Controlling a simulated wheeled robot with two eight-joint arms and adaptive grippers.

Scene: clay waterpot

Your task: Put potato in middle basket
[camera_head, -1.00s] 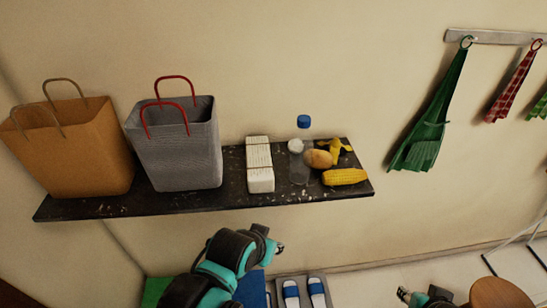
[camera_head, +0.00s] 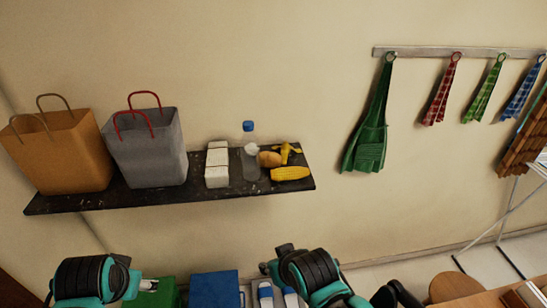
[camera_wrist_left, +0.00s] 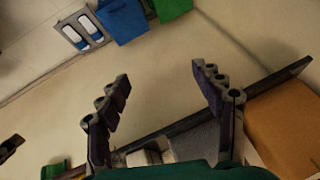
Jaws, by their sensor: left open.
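The brown potato (camera_head: 269,159) lies on the dark wall shelf (camera_head: 110,200), between the clear bottle (camera_head: 250,160) and the yellow corn (camera_head: 290,174). A yellow peel-like piece (camera_head: 287,152) lies behind it. My left gripper (camera_wrist_left: 160,85) is open and empty in the left wrist view, with its fingers spread wide. In the head view my left arm is low at the left, below the shelf and apart from the potato. My right arm (camera_head: 312,275) is low in the middle; its fingers cannot be made out. I cannot tell which container is the middle basket.
An orange bag (camera_head: 65,155) and a grey bag (camera_head: 150,150) stand on the shelf, with white blocks (camera_head: 217,165) beside them. Green (camera_head: 166,293) and blue (camera_head: 214,290) box-like things are below, near slippers (camera_head: 266,293). Cloths hang at right, including a green one (camera_head: 370,140).

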